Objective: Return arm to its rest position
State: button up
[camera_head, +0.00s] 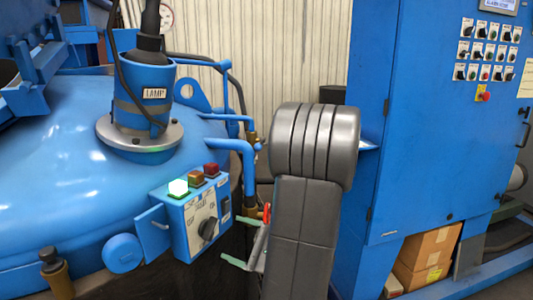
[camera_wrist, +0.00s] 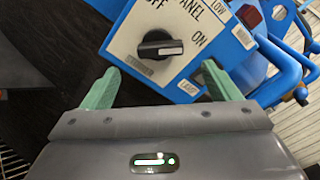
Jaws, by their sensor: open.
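My gripper (camera_wrist: 158,90) is open and empty in the wrist view, its two green fingers apart. Beyond them is a blue control box with a white panel (camera_wrist: 185,22) and a black rotary knob (camera_wrist: 158,47). The panel carries OFF and ON marks. In the head view my gripper (camera_head: 240,240) is small, just right of and below the control box (camera_head: 190,215), partly hidden by my grey arm (camera_head: 305,200). The knob (camera_head: 208,228) shows there too. The left lamp (camera_head: 178,187) on the box glows green; the amber and red lamps beside it look unlit.
The blue furnace lid (camera_head: 60,170) with a LAMP housing (camera_head: 150,95) fills the left. A tall blue cabinet (camera_head: 430,130) with many switches stands right. Cardboard boxes (camera_head: 425,260) lie at its foot. Blue pipes (camera_head: 240,150) run close behind the control box.

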aim_at(213, 231)
jog(key=x, duration=0.7)
jog(key=shift+a, duration=0.1)
jog(key=v, duration=1.3)
jog(key=x, duration=1.2)
jog(key=shift+w+a, duration=0.15)
jog(key=shift+a, duration=0.1)
jog(key=n+b, duration=0.1)
jog(key=n, duration=0.2)
jog(key=n+b, duration=0.1)
jog(key=shift+w+a+b, duration=0.1)
jog(key=shift+a+b, duration=0.15)
jog(key=shift+b, duration=0.05)
jog(key=n+b, duration=0.1)
jog(key=n, duration=0.3)
jog(key=shift+n, duration=0.4)
jog(key=n, duration=0.3)
jog(key=shift+r+n, duration=0.15)
jog(key=shift+n, duration=0.25)
jog(key=shift+n+p, duration=0.4)
jog(key=shift+n, duration=1.8)
